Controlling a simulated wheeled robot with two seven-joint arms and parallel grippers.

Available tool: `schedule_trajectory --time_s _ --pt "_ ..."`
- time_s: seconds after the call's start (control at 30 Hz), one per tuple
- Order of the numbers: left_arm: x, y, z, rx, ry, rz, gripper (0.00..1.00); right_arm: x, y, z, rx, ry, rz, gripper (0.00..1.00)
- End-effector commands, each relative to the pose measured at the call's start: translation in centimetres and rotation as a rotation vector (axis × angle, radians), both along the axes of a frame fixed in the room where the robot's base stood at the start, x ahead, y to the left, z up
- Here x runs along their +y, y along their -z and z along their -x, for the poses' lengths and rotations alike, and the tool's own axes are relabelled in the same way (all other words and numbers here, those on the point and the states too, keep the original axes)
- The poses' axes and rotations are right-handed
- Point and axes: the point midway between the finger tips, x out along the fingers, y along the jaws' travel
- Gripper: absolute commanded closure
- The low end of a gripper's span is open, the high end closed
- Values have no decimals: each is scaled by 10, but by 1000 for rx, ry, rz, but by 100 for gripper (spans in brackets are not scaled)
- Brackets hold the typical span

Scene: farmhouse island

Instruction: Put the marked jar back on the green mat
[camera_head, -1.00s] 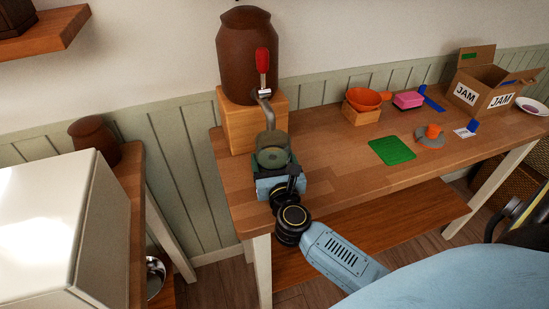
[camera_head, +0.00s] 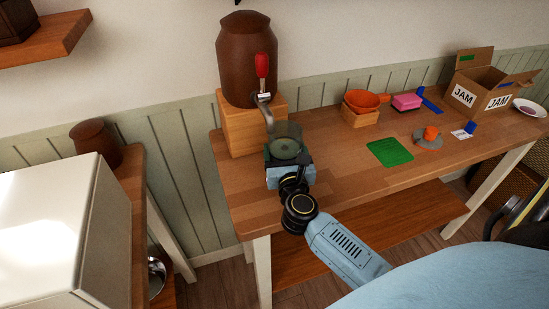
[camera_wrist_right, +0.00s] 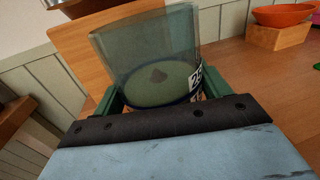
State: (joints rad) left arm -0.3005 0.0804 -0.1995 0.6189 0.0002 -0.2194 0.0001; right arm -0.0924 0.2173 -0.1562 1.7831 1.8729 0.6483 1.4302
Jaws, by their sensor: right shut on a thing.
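The marked jar (camera_head: 287,147) is clear glass with a greenish bottom. In the right wrist view the jar (camera_wrist_right: 150,60) shows a dark spot inside and a black-and-white label, partly hidden, at its right. My right gripper (camera_head: 289,162) is shut on the jar, its green fingers (camera_wrist_right: 162,95) on either side. The jar looks upright, just right of the metal spout of the brown dispenser (camera_head: 248,60), whose tap has a red handle (camera_head: 262,65). The green mat (camera_head: 390,151) lies bare on the table to the right. My left gripper is not in view.
The dispenser stands on a wooden block (camera_head: 238,125). Along the table are an orange bowl (camera_head: 368,100) on a block, a pink block (camera_head: 406,101), a grey disc with an orange piece (camera_head: 430,135) and a jam carton (camera_head: 482,85). Table between jar and mat is clear.

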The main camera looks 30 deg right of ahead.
Motion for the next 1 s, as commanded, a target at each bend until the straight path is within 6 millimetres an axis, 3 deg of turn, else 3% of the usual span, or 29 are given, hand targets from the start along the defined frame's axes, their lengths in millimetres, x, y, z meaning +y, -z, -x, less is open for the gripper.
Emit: schedule_trajectory --time_s 0.27,0.6,0.8,1.0 --pt "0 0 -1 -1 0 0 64 -100 -26 10 -10 213 20 66" --pt "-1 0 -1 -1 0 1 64 -237 -59 63 -10 524 16 66" --pt "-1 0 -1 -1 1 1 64 -286 -71 97 -9 647 1 66" --pt "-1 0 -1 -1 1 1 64 -305 -75 113 -8 700 -7 66"
